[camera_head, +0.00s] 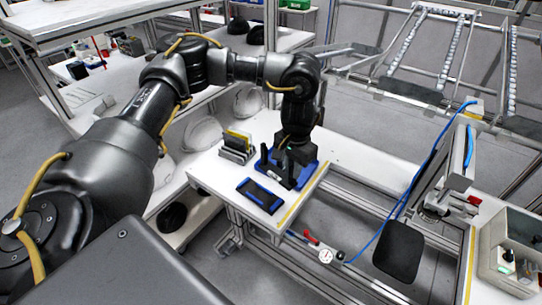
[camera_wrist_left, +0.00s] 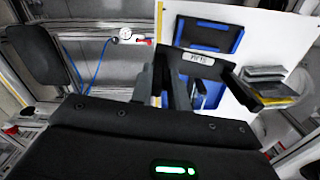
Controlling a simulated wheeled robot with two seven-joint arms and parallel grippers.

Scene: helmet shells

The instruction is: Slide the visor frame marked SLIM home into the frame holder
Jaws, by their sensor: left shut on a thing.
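My left gripper (camera_head: 290,160) points down over the blue-based frame holder (camera_head: 311,166) on the white table. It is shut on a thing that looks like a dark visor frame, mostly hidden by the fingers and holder. In the left wrist view, the gripper fingers (camera_wrist_left: 170,90) reach in among dark parts over the blue base. A dark piece there carries a small white label (camera_wrist_left: 195,57); I cannot read it as SLIM, nor tell whether it belongs to frame or holder. How deep the held frame sits is hidden. My right gripper is not in view.
A blue-edged black tray (camera_head: 260,195) lies in front, near the table edge. White helmet shells (camera_head: 203,133) sit further left. A gauge (camera_head: 325,256) is below the table's right edge.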

